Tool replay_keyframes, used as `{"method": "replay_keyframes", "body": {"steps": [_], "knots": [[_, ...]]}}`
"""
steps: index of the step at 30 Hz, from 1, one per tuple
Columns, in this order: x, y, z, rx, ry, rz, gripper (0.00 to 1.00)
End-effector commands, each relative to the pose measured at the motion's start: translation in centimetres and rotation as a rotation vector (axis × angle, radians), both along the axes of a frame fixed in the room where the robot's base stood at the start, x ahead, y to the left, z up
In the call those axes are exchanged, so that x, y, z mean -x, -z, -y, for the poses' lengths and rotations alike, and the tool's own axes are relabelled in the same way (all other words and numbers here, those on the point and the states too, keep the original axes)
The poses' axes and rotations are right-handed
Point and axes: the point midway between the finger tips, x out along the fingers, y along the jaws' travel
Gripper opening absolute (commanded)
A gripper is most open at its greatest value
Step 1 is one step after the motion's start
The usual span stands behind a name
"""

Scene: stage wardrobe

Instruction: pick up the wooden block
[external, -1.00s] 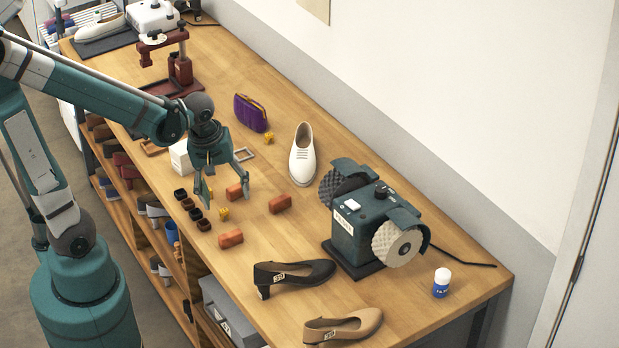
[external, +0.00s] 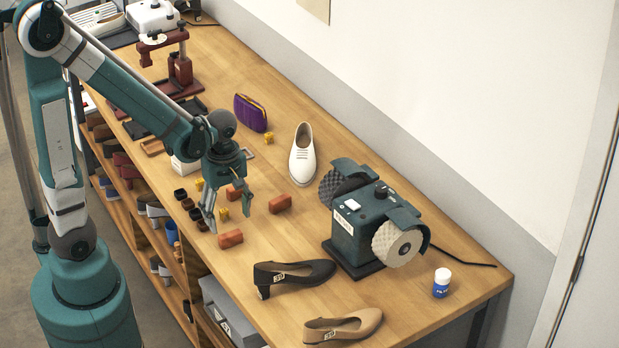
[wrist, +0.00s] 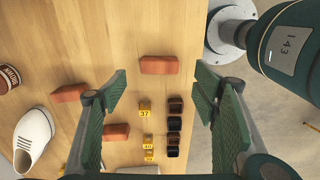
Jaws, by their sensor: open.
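Three similar reddish-brown blocks lie on the table; I cannot tell from looks which one is meant. The front block (external: 230,239) lies just below my gripper's fingertips in the external view; in the wrist view this block (wrist: 159,65) shows ahead, between the lines of the fingers. A second block (external: 280,204) lies to the right, and the third block (external: 235,191) is partly behind the fingers. My gripper (external: 229,216) is open and empty, pointing down above the table. In the wrist view its fingers (wrist: 160,90) stand wide apart.
Yellow numbered cubes (wrist: 145,113) and a row of small dark pieces (wrist: 174,124) lie close to the blocks. A white shoe (external: 302,155), a green buffing machine (external: 361,226) and a black heeled shoe (external: 292,276) stand around.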

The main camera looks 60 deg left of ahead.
Motion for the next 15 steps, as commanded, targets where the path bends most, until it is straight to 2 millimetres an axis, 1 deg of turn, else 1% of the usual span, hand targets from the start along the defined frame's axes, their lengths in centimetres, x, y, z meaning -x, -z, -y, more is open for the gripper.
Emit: {"method": "replay_keyframes", "body": {"steps": [7, 15], "knots": [[0.0, 0.3, 0.0, 0.0, 0.001, 0.0, 0.6], [0.0, 1.9, 0.0, 0.0, 0.001, 0.001, 0.6]]}}
